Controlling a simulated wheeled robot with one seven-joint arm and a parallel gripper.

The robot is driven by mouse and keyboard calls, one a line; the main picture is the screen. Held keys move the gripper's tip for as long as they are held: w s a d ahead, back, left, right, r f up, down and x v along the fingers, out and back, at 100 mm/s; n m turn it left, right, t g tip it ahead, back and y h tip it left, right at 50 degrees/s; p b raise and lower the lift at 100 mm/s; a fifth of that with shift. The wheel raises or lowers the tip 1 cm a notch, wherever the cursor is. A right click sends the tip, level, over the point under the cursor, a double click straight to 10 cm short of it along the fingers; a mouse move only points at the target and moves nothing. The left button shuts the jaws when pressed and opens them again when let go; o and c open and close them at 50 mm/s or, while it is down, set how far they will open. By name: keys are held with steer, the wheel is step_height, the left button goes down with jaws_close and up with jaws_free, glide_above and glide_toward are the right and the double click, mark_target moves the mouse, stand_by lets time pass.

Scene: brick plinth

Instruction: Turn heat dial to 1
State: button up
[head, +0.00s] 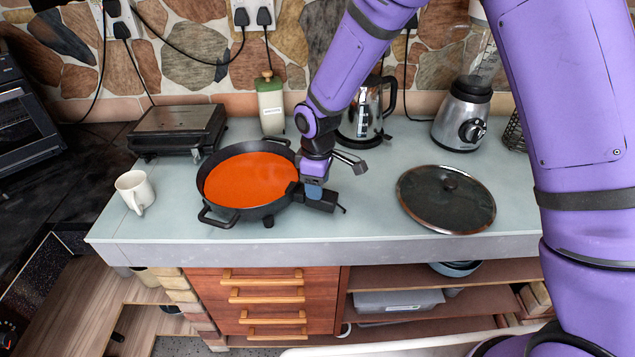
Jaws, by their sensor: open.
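A round black electric pan (228,213) filled with orange liquid (245,180) stands on the counter, left of centre. A small black block (322,203) sits at the pan's right side, with a short dark piece sticking out to the right. It looks like the heat control unit. The heat dial and its numbers cannot be made out. My gripper (313,190) points down right over this block, at the pan's right rim. It is open. Its fingertips are too small to tell whether they touch the dial.
A glass lid (446,199) lies on the right of the counter (370,215). A kettle (366,118) and blender (462,118) stand behind. A bottle (271,105), a grill (178,130) and a white mug (135,190) are around the pan. The counter between block and lid is clear.

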steer(key=c, duration=0.9)
steer(key=shift+c, duration=0.2)
steer(key=m, duration=0.3)
steer(key=shift+m, duration=2.2)
steer(key=o, duration=0.9)
